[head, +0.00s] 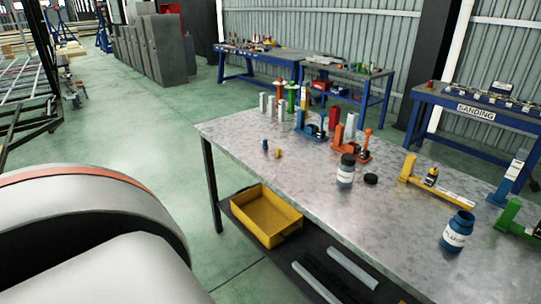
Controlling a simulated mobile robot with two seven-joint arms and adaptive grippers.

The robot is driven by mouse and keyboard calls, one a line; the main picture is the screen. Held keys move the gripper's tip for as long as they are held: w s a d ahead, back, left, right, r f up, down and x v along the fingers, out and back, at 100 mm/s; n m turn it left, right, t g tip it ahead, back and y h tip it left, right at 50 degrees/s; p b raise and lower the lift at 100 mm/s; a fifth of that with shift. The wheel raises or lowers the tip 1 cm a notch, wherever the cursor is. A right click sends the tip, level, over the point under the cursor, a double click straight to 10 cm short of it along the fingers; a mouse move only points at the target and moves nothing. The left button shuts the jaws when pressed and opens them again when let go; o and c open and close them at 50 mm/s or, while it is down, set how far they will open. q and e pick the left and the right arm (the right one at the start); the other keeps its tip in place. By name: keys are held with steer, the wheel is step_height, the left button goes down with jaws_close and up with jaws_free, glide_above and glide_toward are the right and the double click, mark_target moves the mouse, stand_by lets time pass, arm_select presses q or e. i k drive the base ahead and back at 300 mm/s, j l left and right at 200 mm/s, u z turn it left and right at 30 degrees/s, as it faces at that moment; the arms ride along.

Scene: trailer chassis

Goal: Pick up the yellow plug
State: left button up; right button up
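The yellow plug (278,153) is a very small piece on the grey metal table (235,137), towards its far left part. A small dark blue plug (265,145) stands just to its left, close to it but apart. Neither of my grippers shows in the head view. A large white rounded part with an orange stripe, which seems to be mine, fills the lower left.
Coloured fixtures, cylinders and a white jar (345,172) with its dark lid (371,179) beside it stand right of the plugs. A blue jar (458,231) is nearer. A yellow bin (266,226) sits on the lower shelf. Floor left of the table is clear.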

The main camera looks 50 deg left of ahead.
mark_target(278, 154)
steer(key=u, duration=1.5)
steer(key=i+j+z, duration=0.1)
steer(key=z, duration=0.85)
steer(key=j+z, duration=0.35)
steer(key=j, duration=0.15)
steer(key=j+z, duration=0.55)
steer(key=j, duration=0.35)
steer(key=k+j+z, duration=0.15)
steer(key=j, duration=0.85)
steer(key=k+j+z, duration=0.15)
steer(key=j, duration=0.35)
